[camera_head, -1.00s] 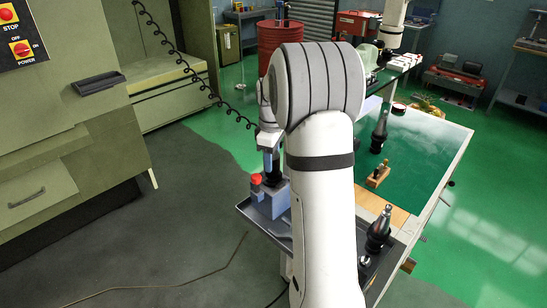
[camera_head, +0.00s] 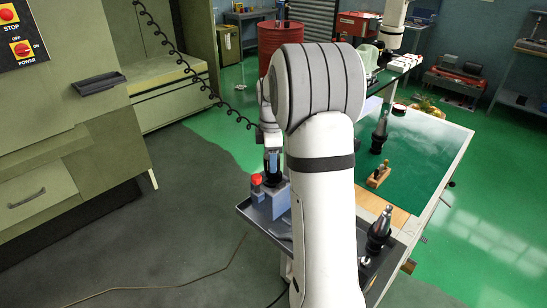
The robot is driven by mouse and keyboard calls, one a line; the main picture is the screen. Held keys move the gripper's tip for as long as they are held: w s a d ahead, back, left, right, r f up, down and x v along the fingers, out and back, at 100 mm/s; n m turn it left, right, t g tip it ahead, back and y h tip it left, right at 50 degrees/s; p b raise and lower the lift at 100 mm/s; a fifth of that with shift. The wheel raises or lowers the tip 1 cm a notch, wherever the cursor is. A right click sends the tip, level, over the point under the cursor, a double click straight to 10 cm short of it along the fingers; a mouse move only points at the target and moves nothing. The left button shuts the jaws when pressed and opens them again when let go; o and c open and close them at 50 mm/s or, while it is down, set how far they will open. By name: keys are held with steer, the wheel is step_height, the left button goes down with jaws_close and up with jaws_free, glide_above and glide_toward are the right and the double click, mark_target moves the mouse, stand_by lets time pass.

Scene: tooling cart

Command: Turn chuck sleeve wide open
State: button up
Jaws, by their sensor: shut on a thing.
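My gripper (camera_head: 272,160) is at the left side of my arm, pointing down over the blue-grey fixture block (camera_head: 279,203) on the tray. It is shut on a dark cylindrical part, which I take to be the chuck sleeve (camera_head: 271,181), standing at the top of the block. The part is small in view and partly covered by the fingers, so how far it is turned cannot be seen. A red knob (camera_head: 256,180) stands on a small blue base just left of the block.
The grey tray (camera_head: 250,212) has a raised rim. A black tool holder (camera_head: 379,228) stands at the cart's near end; another (camera_head: 380,132) stands on the green tabletop (camera_head: 428,150). A small wooden block (camera_head: 378,177) with a pin sits there. A coiled cable (camera_head: 183,62) hangs left.

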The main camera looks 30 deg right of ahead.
steer(key=o, duration=1)
steer(key=shift+r+b, duration=0.3)
steer(key=shift+r, duration=3.6)
